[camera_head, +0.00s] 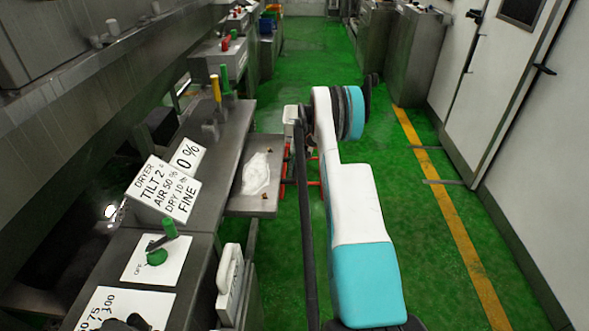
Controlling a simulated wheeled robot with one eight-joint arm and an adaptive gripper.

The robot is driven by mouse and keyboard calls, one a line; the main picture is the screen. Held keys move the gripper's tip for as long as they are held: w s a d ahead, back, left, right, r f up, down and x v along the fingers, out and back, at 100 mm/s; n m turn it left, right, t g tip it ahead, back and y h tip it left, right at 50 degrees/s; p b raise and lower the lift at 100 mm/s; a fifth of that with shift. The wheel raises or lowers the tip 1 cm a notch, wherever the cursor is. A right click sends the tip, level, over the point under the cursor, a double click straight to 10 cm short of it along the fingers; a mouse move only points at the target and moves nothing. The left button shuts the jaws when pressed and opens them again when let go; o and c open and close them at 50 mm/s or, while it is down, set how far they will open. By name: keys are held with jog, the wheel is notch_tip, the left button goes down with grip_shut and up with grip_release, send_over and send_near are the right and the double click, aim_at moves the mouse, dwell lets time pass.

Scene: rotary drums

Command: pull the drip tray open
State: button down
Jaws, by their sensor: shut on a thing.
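The drip tray (233,204) is a shallow grey metal tray sticking out to the right from under the steel counter. A whitish patch and small brown bits lie in it. Red parts, perhaps its handle, show at its right end. My gripper (291,166) is at that right end, small and partly hidden by a dark bar and my white and turquoise arm. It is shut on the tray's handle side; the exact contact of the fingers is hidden.
A steel counter (225,140) with yellow and green levers and a dryer sign (165,190) runs along the left. A control panel with a green knob (157,257) is nearer. Green floor (410,230) is clear to the right, up to a white door (500,80).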

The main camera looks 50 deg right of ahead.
jog(key=c, duration=1.4)
grip_release()
jog(key=shift+c, duration=0.2)
notch_tip(320, 180, up, 12)
jog(key=s+d, duration=0.1)
jog(key=shift+s+d, duration=0.3)
jog(key=shift+s, duration=0.1)
jog(key=shift+f, duration=0.1)
